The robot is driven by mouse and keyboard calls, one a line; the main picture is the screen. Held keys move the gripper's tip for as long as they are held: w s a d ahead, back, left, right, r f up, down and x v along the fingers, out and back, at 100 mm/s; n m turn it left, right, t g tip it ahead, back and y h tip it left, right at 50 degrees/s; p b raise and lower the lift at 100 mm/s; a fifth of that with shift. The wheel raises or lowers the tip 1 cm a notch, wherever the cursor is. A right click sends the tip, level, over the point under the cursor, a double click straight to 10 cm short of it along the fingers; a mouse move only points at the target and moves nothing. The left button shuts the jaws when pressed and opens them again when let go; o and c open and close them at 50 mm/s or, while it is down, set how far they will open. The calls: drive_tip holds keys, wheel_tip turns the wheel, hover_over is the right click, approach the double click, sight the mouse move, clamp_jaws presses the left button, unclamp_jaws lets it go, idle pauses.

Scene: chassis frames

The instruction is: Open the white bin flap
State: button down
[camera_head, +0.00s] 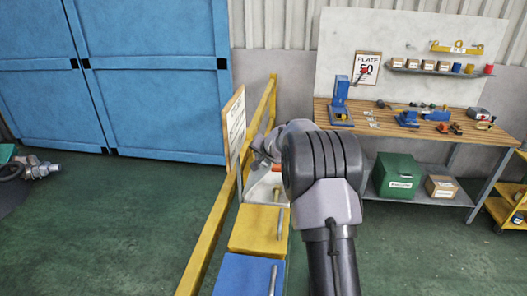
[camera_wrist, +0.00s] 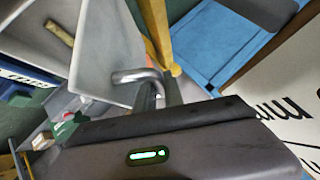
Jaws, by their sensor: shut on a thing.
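The white bin flap (camera_head: 262,190) shows in the head view beyond the yellow bin, partly hidden by my arm. Its pale panel fills the upper left of the wrist view (camera_wrist: 108,50). A bent grey metal handle (camera_wrist: 136,76) comes out from between my jaws in the wrist view. My gripper (camera_wrist: 160,98) is shut on this handle. In the head view my gripper (camera_head: 264,150) is at the far end of the bin row, with its fingertips hard to make out. I cannot tell how far the flap is tilted.
A yellow bin (camera_head: 255,228) and a blue bin (camera_head: 240,275) stand nearer in the row. A yellow rail (camera_head: 205,245) runs along their left, with a sign board (camera_head: 234,125) at its far end. A workbench (camera_head: 425,118) stands right. Green floor is open at left.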

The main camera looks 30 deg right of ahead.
drive_tip(key=shift+a, duration=0.15)
drive_tip(key=c, duration=1.5)
unclamp_jaws()
drive_tip(key=shift+o, duration=0.2)
drive_tip(key=b+v, duration=0.1)
drive_tip(key=v, duration=1.6)
drive_tip(key=shift+s, duration=0.15)
